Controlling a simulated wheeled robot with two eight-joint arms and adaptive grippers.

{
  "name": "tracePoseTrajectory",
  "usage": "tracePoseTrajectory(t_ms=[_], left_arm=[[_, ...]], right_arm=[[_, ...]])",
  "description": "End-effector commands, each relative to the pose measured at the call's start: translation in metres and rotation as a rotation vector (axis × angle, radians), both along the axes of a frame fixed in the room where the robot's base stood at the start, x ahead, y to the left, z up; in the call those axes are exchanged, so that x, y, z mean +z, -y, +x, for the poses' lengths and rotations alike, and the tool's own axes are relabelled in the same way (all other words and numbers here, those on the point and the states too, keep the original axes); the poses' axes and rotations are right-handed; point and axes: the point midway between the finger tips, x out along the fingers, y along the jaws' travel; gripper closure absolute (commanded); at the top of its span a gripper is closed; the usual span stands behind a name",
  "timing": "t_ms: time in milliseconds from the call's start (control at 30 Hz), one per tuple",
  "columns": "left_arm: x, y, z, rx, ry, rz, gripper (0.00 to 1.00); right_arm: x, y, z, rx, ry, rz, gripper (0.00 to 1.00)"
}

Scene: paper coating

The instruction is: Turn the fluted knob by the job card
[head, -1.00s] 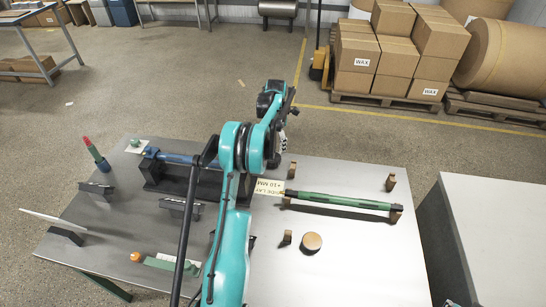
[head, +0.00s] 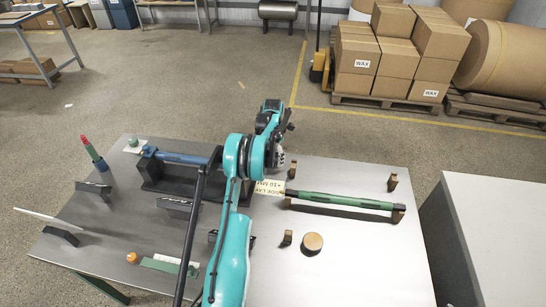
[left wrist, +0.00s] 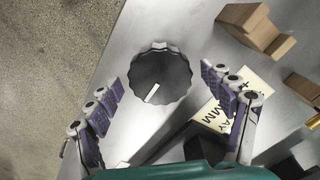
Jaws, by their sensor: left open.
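The fluted knob (left wrist: 162,77) shows in the left wrist view as a dark, scalloped disc with a white pointer mark toward its lower left. In the head view it is hidden behind my left arm. My left gripper (left wrist: 164,98) is open, its purple-padded fingers on either side of the knob in the picture, with clear gaps. The yellow job card (head: 270,187) lies on the table beside the arm in the head view, reading "SIDE LAY +10 MM". It also shows in the left wrist view (left wrist: 212,116), right of the knob and partly covered by a finger. My right gripper is out of view.
A green rod (head: 340,200) rests on wooden supports right of the card. A round wooden piece (head: 312,243) and small wooden blocks stand nearby. A blue roller (head: 178,157) on a black stand (head: 152,182) lies left of my arm. The table's right front is clear.

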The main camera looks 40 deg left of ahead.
Motion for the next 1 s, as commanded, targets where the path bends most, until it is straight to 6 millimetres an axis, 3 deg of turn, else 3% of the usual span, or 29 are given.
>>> tracePoseTrajectory(t_ms=[67, 233, 667, 1000], left_arm=[[0.0004, 0.0, 0.0, 0.0, 0.0, 0.0, 0.24], [0.0005, 0.0, 0.0, 0.0, 0.0, 0.0, 0.69], [0.0004, 0.0, 0.0, -0.058, 0.0, 0.0, 0.69], [0.0005, 0.0001, 0.0, -0.307, 0.0, 0.0, 0.69]], right_arm=[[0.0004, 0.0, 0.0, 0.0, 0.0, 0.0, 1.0], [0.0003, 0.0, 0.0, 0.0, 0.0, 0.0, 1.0], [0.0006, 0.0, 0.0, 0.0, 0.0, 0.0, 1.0], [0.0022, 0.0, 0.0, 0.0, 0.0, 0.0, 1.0]])
